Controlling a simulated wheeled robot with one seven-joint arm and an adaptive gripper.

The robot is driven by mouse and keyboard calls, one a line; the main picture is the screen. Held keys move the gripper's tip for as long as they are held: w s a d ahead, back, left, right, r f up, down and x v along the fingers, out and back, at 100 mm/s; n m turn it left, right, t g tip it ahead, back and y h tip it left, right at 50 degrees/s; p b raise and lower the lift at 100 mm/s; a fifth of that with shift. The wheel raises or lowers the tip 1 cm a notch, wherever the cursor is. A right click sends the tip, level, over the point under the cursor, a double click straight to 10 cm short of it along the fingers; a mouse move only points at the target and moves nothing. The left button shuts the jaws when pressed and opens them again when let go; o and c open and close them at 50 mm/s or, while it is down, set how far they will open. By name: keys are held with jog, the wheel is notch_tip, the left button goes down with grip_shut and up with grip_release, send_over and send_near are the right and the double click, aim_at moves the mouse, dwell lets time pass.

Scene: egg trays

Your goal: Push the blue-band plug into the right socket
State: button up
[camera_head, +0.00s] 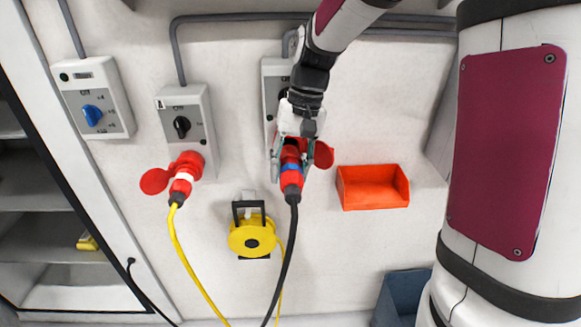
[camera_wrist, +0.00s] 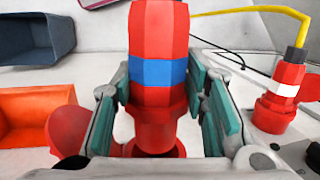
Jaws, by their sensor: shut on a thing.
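The blue-band plug (camera_head: 291,180) is red with a blue ring and a black cable hanging from its lower end. It also shows upright in the wrist view (camera_wrist: 158,72). My gripper (camera_head: 290,160) is shut on it, with green-padded fingers on both sides of its body in the wrist view (camera_wrist: 160,100). The plug is lined up with the right socket, whose red round lid (camera_head: 324,155) stands open beside it. The lid also shows in the wrist view (camera_wrist: 68,130). The socket mouth is mostly hidden, so I cannot tell how deep the plug sits.
A white-band plug (camera_head: 181,184) with a yellow cable sits at the left socket. An orange bin (camera_head: 373,188) is on the wall at right. A yellow cable reel (camera_head: 252,238) hangs below. A switch box (camera_head: 94,97) with a blue knob is at far left.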

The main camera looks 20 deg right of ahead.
aim_at(290, 150)
jog(key=shift+w+d+b, duration=0.2)
jog(key=shift+w+b, duration=0.05)
jog(key=shift+w, duration=0.45)
jog(key=shift+w+d+b, duration=0.25)
jog(key=shift+w, duration=0.45)
jog(key=shift+w+d+b, duration=0.2)
jog(key=shift+w+b, duration=0.05)
jog(key=shift+w, duration=0.45)
dwell(1.9)
